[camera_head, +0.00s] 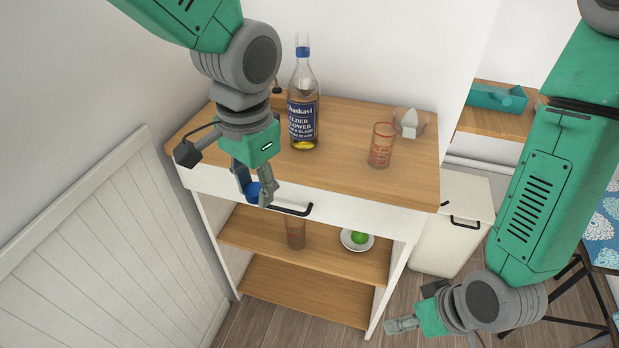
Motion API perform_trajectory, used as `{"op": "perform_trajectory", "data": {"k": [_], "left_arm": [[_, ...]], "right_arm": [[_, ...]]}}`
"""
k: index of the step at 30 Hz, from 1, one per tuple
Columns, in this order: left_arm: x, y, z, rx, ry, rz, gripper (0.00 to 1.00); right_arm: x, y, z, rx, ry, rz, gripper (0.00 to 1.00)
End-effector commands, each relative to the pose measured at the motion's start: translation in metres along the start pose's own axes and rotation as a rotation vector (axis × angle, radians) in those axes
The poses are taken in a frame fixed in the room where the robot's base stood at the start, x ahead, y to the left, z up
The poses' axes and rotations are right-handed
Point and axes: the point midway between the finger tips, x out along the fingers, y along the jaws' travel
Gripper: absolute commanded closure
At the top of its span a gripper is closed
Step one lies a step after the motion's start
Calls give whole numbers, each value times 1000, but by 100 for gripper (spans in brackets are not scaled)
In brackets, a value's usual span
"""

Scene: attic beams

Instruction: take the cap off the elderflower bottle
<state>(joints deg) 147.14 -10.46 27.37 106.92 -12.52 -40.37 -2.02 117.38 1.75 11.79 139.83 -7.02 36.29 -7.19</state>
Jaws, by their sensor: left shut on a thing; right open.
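The elderflower bottle (303,105) stands upright on the wooden top of the cart, with a blue and white label and pale yellow liquid low inside. Its neck has a blue band, and a pale, clear-looking end shows above it. My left gripper (256,192) is in front of the cart's drawer, left of and lower than the bottle and apart from it. It is shut on a small round blue thing (253,190), partly hidden by the fingers; it looks like a cap. My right gripper (403,325) is open, low at the bottom right, away from the cart.
The cart (350,122) also bears a glass with red print (381,145) and a clear bowl (420,122) with something white. Lower shelves hold a brown glass (295,232) and a plate (350,243) with a green fruit. A white bin (451,220) stands to the right.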

Motion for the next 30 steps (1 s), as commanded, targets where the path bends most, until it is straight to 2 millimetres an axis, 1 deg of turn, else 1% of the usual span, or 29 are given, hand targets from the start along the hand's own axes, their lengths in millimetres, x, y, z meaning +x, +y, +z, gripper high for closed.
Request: {"op": "perform_trajectory", "data": {"k": [1,3,5,6,8,9,11,12,16,18,21,23,25,30], "left_arm": [[0,0,0,0,0,0,100],[0,0,0,-1,0,0,100],[0,0,0,-1,0,0,100],[0,0,0,-1,0,0,100],[0,0,0,-1,0,0,100],[0,0,0,-1,0,0,100],[0,0,0,-1,0,0,100],[0,0,0,-1,0,0,100],[0,0,0,-1,0,0,100],[0,0,0,-1,0,0,100],[0,0,0,-1,0,0,100],[1,0,0,-1,-1,1,100],[1,-1,0,-1,-1,1,100],[1,-1,0,-1,-1,1,100]], "right_arm": [[-12,-17,-28,-51,56,-41,48],[-28,-40,-59,-129,122,-94,48],[-45,-60,-84,-201,180,-134,48],[-57,-74,-100,-249,219,-159,48],[-77,-94,-121,-325,278,-192,48],[-91,-108,-134,-377,316,-211,48],[-111,-126,-150,-452,370,-235,48],[-125,-137,-159,-496,404,-248,48],[-160,-167,-179,-623,490,-276,48],[-174,-177,-185,-670,521,-284,48],[-185,-187,-189,-713,548,-289,48],[-187,-190,-191,-727,556,-291,48],[-184,-194,-193,-733,558,-292,48],[-163,-204,-202,-732,556,-292,48]]}}
